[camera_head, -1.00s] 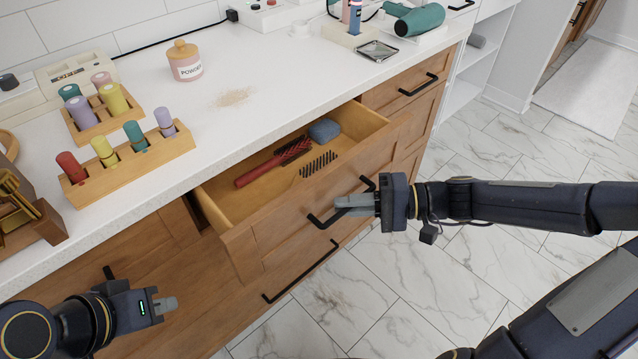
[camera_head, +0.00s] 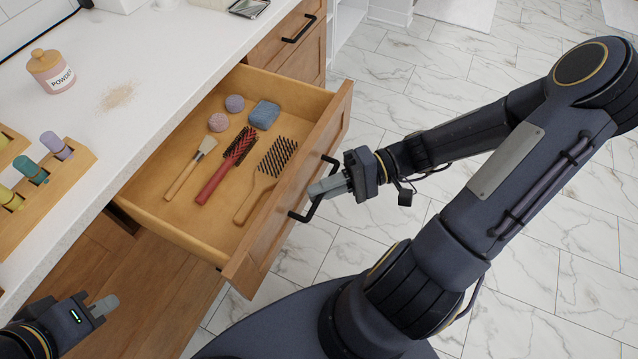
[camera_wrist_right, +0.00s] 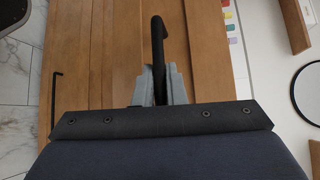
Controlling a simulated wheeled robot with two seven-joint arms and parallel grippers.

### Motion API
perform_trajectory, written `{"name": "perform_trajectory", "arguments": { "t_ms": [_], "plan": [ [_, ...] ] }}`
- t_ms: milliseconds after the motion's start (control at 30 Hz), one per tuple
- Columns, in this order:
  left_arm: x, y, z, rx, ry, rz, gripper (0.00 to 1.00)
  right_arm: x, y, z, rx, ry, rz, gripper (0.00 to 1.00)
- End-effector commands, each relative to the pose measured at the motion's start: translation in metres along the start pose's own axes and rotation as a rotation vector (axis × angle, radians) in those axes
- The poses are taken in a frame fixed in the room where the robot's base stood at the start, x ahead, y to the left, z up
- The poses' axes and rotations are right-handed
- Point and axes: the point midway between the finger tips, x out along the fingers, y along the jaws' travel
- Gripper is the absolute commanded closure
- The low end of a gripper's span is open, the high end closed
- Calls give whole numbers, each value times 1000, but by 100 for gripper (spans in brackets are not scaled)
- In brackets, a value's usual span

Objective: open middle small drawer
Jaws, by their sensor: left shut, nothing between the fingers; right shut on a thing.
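The middle small drawer (camera_head: 190,205) stands far out from the wooden cabinet, its inside in plain view in the head view. Its black bar handle (camera_head: 311,208) is on the wooden front. My right gripper (camera_head: 318,190) is shut on this handle, and the handle also shows between the fingers in the right wrist view (camera_wrist_right: 158,55). My left gripper (camera_head: 104,306) is shut and empty at the lower left, apart from the drawer.
The white countertop (camera_head: 150,70) holds a powder jar (camera_head: 52,72) and a wooden rack (camera_head: 45,190) with coloured pegs. Another closed drawer with a black handle (camera_head: 299,29) is to the right. The marble floor (camera_head: 400,75) is open beyond the drawer.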

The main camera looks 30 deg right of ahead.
Motion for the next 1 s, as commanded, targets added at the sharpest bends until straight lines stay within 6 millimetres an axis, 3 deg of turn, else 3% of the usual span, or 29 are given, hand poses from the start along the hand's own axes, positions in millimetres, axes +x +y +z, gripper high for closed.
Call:
{"name": "perform_trajectory", "arguments": {
  "t_ms": [167, 200, 333, 667, 1000],
  "plan": [
    [0, 0, 0, 0, 0, 0, 100, 0, 0, 0, -1, -2, 1, 100],
    [0, 0, 0, 0, 0, 0, 100, 0, 0, 0, -1, -2, 1, 84],
    [0, 0, 0, 0, 0, 0, 100, 0, 0, 0, 0, -1, 1, 67],
    [-1, 0, 0, 0, 0, 0, 100, -3, 0, -1, 0, 1, 1, 67],
    [-10, 5, -5, 0, 0, 0, 100, -56, -1, 0, 0, 2, 3, 67]
  ]
}}
